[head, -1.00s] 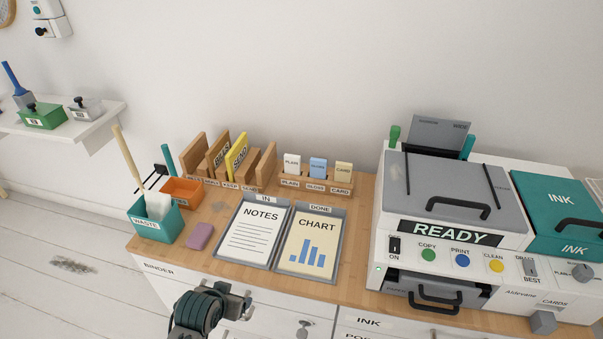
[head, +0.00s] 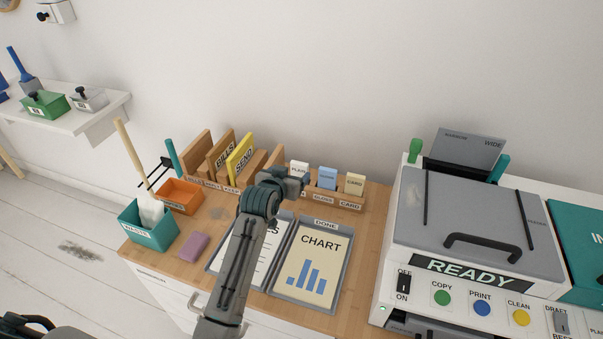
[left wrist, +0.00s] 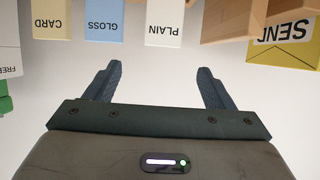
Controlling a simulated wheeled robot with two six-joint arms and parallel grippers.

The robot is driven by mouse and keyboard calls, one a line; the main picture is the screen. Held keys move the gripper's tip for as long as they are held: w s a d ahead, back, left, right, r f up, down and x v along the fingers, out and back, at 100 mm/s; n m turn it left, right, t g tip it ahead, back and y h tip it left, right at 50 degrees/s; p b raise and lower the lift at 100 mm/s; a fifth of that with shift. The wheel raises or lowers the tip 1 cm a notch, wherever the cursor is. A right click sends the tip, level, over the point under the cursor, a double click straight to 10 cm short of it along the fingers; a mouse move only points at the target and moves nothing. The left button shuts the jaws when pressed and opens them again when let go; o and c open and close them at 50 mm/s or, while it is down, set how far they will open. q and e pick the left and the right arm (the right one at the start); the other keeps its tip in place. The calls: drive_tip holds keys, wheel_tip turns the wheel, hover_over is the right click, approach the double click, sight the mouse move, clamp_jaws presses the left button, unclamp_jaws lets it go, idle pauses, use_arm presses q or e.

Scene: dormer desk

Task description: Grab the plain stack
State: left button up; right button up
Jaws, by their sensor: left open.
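The plain stack (head: 299,169) is a white block labelled PLAIN in a wooden holder at the back of the desk. It also shows upside down at the top middle of the left wrist view (left wrist: 165,22). My left gripper (head: 296,182) is in front of the plain stack and covers its lower part in the head view. In the left wrist view my left gripper (left wrist: 158,82) is open and empty, its two fingers apart, with the plain stack beyond them. My right gripper is not seen.
Beside the plain stack stand the blue gloss stack (head: 327,179) and the cream card stack (head: 354,184). Wooden dividers with a yellow SEND folder (head: 241,158) stand to the left. The DONE tray (head: 340,283) lies in front; the printer (head: 480,220) is at right.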

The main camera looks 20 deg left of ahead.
sight(298, 165)
use_arm(q)
drive_tip(key=x, duration=0.4)
drive_tip(key=shift+w+f+p, duration=0.1)
drive_tip(key=shift+w+p, duration=0.05)
drive_tip(key=shift+p, duration=0.15)
drive_tip(key=p+x, duration=0.1)
drive_tip(key=x, duration=0.2)
drive_tip(key=shift+w+a+f, duration=0.15)
drive_tip(key=shift+w+f, duration=0.05)
drive_tip(key=shift+w, duration=0.15)
drive_tip(key=shift+w+f, duration=0.25)
drive_tip(key=shift+w, duration=0.15)
drive_tip(key=shift+c, duration=0.5)
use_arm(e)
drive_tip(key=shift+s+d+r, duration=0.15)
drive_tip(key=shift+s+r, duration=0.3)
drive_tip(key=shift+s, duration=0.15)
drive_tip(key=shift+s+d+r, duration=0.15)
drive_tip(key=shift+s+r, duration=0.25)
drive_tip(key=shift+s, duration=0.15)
use_arm(q)
drive_tip(key=c, duration=1.2)
drive_tip(key=shift+r, duration=0.1)
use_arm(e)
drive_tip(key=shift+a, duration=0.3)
